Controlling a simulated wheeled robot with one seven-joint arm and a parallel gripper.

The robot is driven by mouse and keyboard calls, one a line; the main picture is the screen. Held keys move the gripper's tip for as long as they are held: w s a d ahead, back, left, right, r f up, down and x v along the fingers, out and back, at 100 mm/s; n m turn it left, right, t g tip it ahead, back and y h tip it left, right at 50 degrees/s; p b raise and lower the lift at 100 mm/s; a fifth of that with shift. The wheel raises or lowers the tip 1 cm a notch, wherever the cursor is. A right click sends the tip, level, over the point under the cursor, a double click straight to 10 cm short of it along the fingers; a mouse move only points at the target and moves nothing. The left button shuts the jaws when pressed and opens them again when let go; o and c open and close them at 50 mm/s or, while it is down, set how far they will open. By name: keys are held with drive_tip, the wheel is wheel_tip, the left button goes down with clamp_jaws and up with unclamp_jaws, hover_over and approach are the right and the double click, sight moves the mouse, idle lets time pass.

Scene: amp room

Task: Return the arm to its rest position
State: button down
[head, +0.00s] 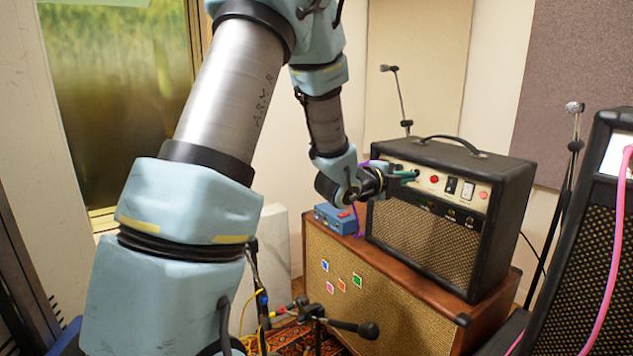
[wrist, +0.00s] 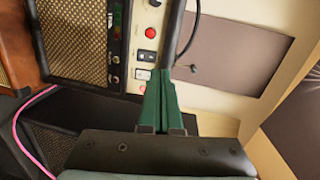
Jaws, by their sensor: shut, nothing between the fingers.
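My arm spans the left and middle of the head view, bent, with its end at the front of the black amp (head: 450,215). My gripper (head: 415,174) is in front of the amp's cream control panel, near a red knob and switches. In the wrist view my gripper (wrist: 161,75) shows as two green fingers pressed together, with nothing between them. The fingertips are by the panel switches (wrist: 147,57) in that view. I cannot tell whether they touch the panel.
The amp stands on a brown speaker cabinet (head: 390,286) beside a blue pedal box (head: 336,219). Microphone stands (head: 401,98) rise behind and at right. Another amp with a pink cable (head: 612,240) stands at right. A low microphone (head: 368,330) and cables are in front.

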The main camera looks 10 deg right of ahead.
drive_tip(key=a+f+n+y, duration=0.3)
drive_tip(key=a+n+y, duration=0.3)
drive_tip(key=a, duration=0.4)
drive_tip(key=a+f+n+y, duration=0.35)
drive_tip(key=a+n, duration=0.45)
drive_tip(key=a, duration=0.3)
drive_tip(key=s+a+f+n+g+y, duration=0.1)
drive_tip(key=s+a+n+g+y, duration=0.1)
drive_tip(key=s+a+n, duration=0.4)
drive_tip(key=s+a+f+n+g+y, duration=0.2)
drive_tip(key=s+a+n+g, duration=0.3)
drive_tip(key=s, duration=0.6)
drive_tip(key=a+n, duration=0.2)
drive_tip(key=a, duration=0.1)
drive_tip(key=shift+s+a+f, duration=0.15)
drive_tip(key=shift+s+f, duration=0.1)
